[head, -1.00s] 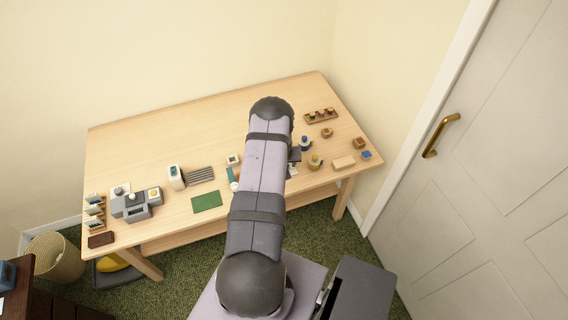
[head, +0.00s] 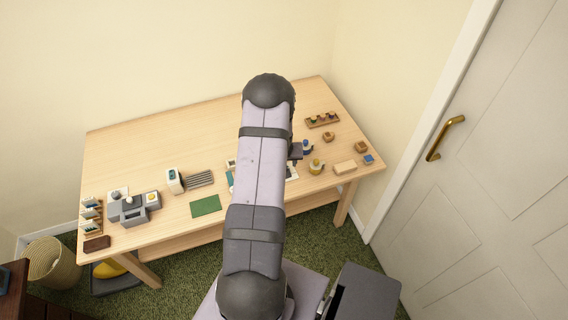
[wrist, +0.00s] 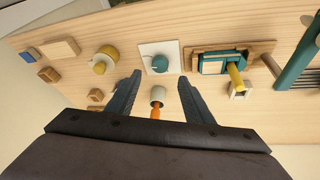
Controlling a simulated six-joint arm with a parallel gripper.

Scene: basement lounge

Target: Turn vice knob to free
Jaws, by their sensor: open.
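A teal knob (wrist: 160,64) sits on a square white plate (wrist: 146,47) on the table, just beyond my fingertips in the wrist view. To its right, a wooden-framed fixture (wrist: 262,46) holds a teal block (wrist: 212,66) with a yellow handle (wrist: 236,76). No label shows, so I cannot tell for sure which part is the vice knob. My gripper (wrist: 160,77) is open, its two dark fingers apart and nothing gripped. In the head view my arm hides most of this area.
A yellow round piece (wrist: 103,59) and wooden blocks (wrist: 60,48) lie left in the wrist view.

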